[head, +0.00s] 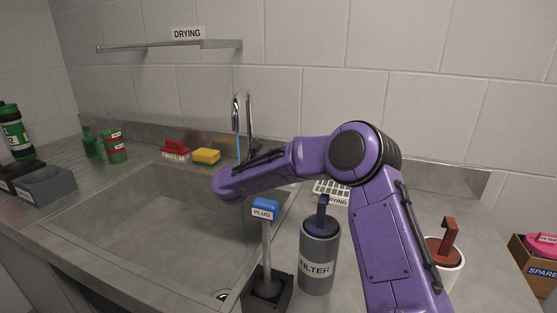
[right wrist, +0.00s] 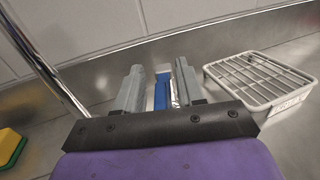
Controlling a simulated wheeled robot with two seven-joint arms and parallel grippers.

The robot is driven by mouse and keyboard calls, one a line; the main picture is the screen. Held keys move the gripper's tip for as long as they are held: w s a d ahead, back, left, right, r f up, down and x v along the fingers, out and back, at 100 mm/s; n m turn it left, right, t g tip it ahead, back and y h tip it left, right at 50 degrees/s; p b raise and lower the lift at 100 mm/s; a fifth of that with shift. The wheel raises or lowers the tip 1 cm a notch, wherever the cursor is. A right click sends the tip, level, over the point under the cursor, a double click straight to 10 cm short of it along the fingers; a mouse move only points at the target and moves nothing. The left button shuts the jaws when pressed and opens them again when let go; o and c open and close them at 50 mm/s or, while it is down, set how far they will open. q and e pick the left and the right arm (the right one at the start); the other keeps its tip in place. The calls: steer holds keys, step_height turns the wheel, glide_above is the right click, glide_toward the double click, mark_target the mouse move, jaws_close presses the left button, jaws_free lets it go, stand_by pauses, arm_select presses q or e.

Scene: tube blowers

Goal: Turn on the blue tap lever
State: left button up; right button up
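The blue tap lever (right wrist: 162,92) shows in the right wrist view, between the two grey fingers of my right gripper (right wrist: 160,88). The fingers stand apart on either side of it, with a small gap visible at each side. In the head view my purple right arm reaches left over the counter and hides the lever and the fingers. The chrome tap (head: 236,112) rises behind the arm, and its pipe shows in the right wrist view (right wrist: 45,62). A thin blue stream (head: 244,225) runs down from the spout into the sink (head: 150,235). My left gripper is out of view.
A plug tool (head: 265,235) and a grey filter canister (head: 318,262) stand near my right arm. A wire drying rack (right wrist: 262,75) sits right of the fingers. A red brush (head: 174,150) and yellow sponge (head: 206,156) lie on the back ledge.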

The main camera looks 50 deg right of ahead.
steer(key=shift+a, duration=0.1)
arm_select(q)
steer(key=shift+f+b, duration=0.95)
arm_select(e)
steer(key=s+a, duration=0.1)
steer(key=a, duration=0.9)
steer(key=shift+a, duration=0.2)
steer(key=shift+d, duration=0.1)
